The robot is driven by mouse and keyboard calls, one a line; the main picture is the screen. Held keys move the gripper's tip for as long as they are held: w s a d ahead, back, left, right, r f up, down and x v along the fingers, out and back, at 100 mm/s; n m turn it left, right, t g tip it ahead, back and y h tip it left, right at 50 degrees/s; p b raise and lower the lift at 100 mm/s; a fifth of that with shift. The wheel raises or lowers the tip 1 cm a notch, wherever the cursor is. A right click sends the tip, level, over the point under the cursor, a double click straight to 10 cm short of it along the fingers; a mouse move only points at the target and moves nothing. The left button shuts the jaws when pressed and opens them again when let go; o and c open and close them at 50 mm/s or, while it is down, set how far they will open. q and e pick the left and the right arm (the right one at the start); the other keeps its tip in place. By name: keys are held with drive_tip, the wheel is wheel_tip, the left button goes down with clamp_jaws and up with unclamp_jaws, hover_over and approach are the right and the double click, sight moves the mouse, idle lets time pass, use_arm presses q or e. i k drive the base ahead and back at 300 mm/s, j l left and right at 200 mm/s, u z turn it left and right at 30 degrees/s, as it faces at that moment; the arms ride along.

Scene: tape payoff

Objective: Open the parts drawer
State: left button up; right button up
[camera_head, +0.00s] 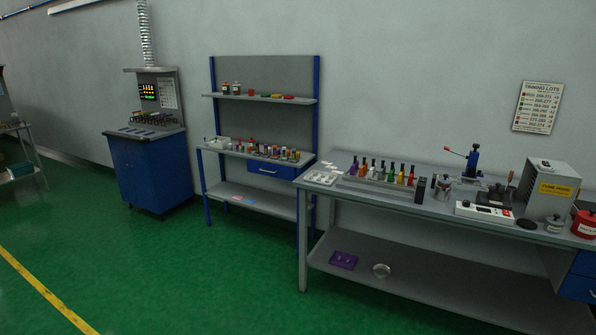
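A blue drawer (265,171) with a pale handle hangs under the top of the middle workbench (205,147), at its right side. It looks shut, with its front flush under the bench top. More blue drawer fronts (581,287) show at the right edge, under the long bench, and are cut off by the picture. I cannot tell from the picture which of these is the parts drawer. Neither of my grippers is in view.
The long grey bench (440,207) at right holds bottles, a press and a grey box; its lower shelf (420,282) holds a purple tray. A blue cabinet (150,175) stands at left. The green floor (150,270) in front is clear.

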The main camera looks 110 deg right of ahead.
sight(278, 171)
drive_tip(key=l+z, duration=0.1)
drive_tip(key=z, duration=3.3)
drive_tip(key=i+u, duration=0.3)
drive_tip(key=i, duration=2.45)
drive_tip(key=i+j+z, duration=0.1)
drive_tip(key=i, duration=0.35)
drive_tip(key=i+j+z, duration=0.1)
drive_tip(key=i, duration=0.4)
drive_tip(key=i+j+z, duration=0.1)
drive_tip(key=i, duration=0.35)
drive_tip(key=i+j+z, duration=0.3)
drive_tip(key=i, duration=0.2)
drive_tip(key=i+j+z, duration=0.3)
drive_tip(key=i, duration=0.2)
